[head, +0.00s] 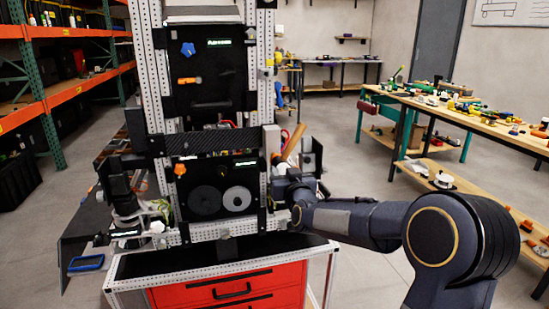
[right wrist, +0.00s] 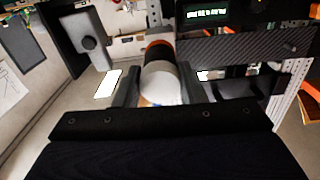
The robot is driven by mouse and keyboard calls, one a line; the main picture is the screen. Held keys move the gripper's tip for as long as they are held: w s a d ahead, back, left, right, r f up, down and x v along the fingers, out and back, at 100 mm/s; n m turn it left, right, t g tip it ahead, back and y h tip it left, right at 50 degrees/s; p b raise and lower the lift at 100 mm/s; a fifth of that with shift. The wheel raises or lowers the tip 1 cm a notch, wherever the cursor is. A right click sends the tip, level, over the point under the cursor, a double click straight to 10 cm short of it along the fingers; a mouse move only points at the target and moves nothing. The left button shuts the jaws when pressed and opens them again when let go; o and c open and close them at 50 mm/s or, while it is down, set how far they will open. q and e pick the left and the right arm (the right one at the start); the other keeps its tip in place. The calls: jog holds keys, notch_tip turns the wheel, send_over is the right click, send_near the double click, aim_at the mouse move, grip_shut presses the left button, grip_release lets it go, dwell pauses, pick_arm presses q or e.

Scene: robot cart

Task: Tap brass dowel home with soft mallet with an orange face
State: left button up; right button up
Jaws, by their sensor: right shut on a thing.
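My right gripper (head: 293,163) is at the right side of the upright frame in the head view. In the right wrist view its two fingers (right wrist: 160,88) are closed on the soft mallet (right wrist: 162,82), gripping a pale grey cylindrical part. Beyond that part is a black band with an orange end (right wrist: 158,44). In the head view a tan and orange piece of the mallet (head: 292,143) shows tilted above the gripper. I cannot make out the brass dowel in either view. My left gripper is not identifiable in the head view.
The perforated metal frame (head: 142,75) carries a dark crossbar (head: 212,141) and black panels, and stands on a red drawer cart (head: 232,286). A cluttered workbench (head: 470,112) is at the right. Orange shelving (head: 60,31) is at the left. Open floor lies behind the cart.

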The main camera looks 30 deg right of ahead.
jog(key=shift+x, duration=0.9)
dwell(0.3)
jog(key=shift+r, duration=0.1)
jog(key=shift+b+v, duration=0.4)
jog(key=shift+v, duration=0.4)
jog(key=shift+x, duration=0.8)
dwell(0.5)
jog(key=shift+s, duration=0.1)
dwell(0.3)
jog(key=shift+s+a+b, duration=0.2)
jog(key=shift+s+b, duration=0.15)
jog(key=shift+s, duration=0.3)
